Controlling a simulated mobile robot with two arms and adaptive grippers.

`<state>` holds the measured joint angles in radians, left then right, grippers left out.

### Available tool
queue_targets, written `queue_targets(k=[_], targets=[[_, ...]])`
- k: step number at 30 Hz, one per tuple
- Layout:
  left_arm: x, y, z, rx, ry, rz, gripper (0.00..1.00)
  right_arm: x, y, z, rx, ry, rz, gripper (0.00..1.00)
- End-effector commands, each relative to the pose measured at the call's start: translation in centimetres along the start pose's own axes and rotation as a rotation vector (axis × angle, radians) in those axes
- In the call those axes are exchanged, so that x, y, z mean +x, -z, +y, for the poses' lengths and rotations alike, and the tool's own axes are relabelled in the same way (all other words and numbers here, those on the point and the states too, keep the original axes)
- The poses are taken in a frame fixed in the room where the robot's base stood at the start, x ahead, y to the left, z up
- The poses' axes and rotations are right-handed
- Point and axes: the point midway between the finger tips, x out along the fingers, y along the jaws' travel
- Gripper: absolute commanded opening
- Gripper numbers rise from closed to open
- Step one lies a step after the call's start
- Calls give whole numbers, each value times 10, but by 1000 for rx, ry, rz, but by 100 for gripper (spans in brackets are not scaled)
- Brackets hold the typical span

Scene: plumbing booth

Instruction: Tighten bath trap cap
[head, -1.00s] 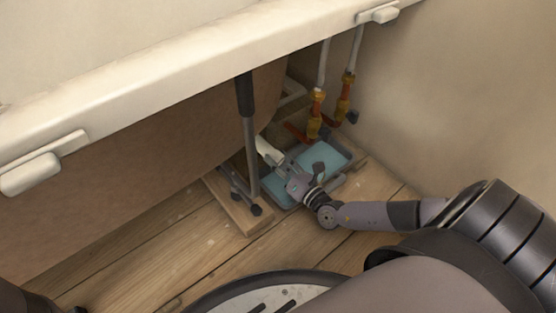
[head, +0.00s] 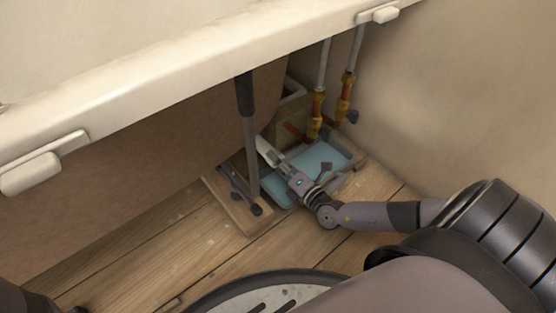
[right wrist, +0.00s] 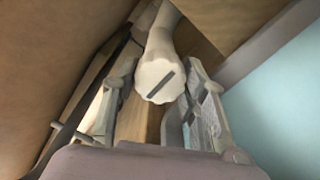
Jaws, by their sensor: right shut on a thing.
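The bath trap cap (right wrist: 159,82) is round and cream-white with a ridged rim and a dark slanted bar across its face. It sits on the end of a white trap pipe (right wrist: 164,38) under the bath. My right gripper (head: 273,159) reaches in under the bath edge. In the right wrist view its two fingers stand on either side of the cap, and it is shut on the cap. In the head view the gripper hides the cap. My left gripper is not in view.
A blue tray (head: 318,157) lies on the floor below the trap. A bath leg (head: 251,150) stands on a wooden board (head: 240,214) just left of my gripper. Copper pipes with brass valves (head: 316,115) rise behind.

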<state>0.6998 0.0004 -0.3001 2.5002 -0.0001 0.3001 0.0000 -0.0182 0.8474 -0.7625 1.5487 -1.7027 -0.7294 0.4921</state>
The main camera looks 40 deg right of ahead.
Motion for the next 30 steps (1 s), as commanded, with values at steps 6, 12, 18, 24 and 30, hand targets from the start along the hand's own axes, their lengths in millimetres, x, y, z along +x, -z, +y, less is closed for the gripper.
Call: queue_targets(k=[6, 12, 18, 24, 30], targets=[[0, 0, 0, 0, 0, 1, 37, 0, -1, -1, 0, 1, -2, 12], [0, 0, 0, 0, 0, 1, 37, 0, -1, -1, 0, 1, -2, 46], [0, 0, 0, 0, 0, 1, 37, 0, 0, 0, 0, 1, -1, 60], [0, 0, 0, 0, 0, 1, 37, 0, 0, 0, 0, 0, -1, 60], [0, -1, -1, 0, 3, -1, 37, -9, 0, -1, 0, 2, 2, 60]])
